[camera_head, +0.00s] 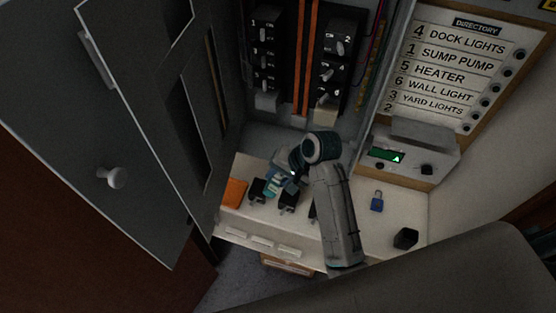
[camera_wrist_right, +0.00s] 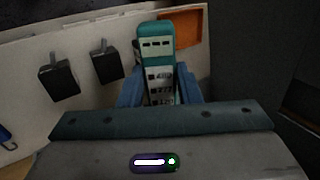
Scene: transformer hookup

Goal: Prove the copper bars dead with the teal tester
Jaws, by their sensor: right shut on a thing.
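The teal tester (camera_wrist_right: 157,60) stands up between the blue fingers of my right gripper (camera_wrist_right: 158,88) in the right wrist view. The gripper is shut on it. In the head view my right gripper (camera_head: 284,176) is over the back of the white shelf, with the tester (camera_head: 271,188) showing small at its left. I cannot tell whether the tester touches the shelf. The copper bars (camera_head: 307,55) run upright between two black breaker columns in the open cabinet, above and apart from the tester. My left gripper is out of view.
The shelf (camera_head: 402,205) holds an orange item (camera_head: 234,192), black switch blocks (camera_head: 288,201), a blue padlock (camera_head: 376,203) and a black block (camera_head: 405,239). A grey box with a green display (camera_head: 386,155) is at right. The open cabinet door (camera_head: 120,110) stands at left.

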